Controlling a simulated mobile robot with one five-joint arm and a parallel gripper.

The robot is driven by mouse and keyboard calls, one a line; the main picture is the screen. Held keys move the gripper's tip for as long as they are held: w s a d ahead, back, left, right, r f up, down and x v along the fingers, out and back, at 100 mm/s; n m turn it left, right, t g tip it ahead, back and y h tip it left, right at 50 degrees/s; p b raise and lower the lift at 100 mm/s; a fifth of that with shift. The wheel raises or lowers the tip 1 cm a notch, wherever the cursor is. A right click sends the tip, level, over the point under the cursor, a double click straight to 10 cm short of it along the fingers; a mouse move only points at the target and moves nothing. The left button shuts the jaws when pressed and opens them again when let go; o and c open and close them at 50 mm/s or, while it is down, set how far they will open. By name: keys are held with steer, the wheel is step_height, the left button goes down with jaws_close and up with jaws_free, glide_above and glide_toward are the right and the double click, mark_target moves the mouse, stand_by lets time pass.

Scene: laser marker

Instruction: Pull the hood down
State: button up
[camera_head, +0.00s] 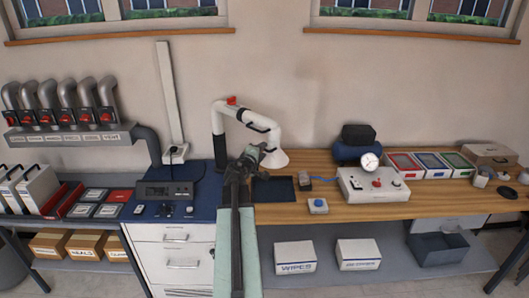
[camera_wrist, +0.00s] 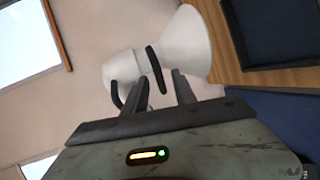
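The hood (camera_head: 276,158) is a white cone at the end of a white jointed extraction arm with black joints, hanging above the bench in the middle of the head view. In the wrist view the hood (camera_wrist: 187,40) fills the upper middle, tilted, with a black bar handle (camera_wrist: 155,68) on its side. My gripper (camera_head: 255,153) is right at the hood's left side in the head view. In the wrist view my gripper (camera_wrist: 161,80) has its fingers apart, with the lower part of the handle showing between them. I cannot tell whether they touch it.
A dark tray (camera_head: 273,190) lies on the wooden bench below the hood. A small box with a blue button (camera_head: 318,206) and a white control box with a gauge (camera_head: 372,185) stand to the right. A black device (camera_head: 165,192) stands on the blue mat to the left.

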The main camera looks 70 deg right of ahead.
steer(key=shift+d+f, duration=0.2)
steer(key=shift+d, duration=1.05)
jaws_close()
steer(key=shift+a, duration=0.1)
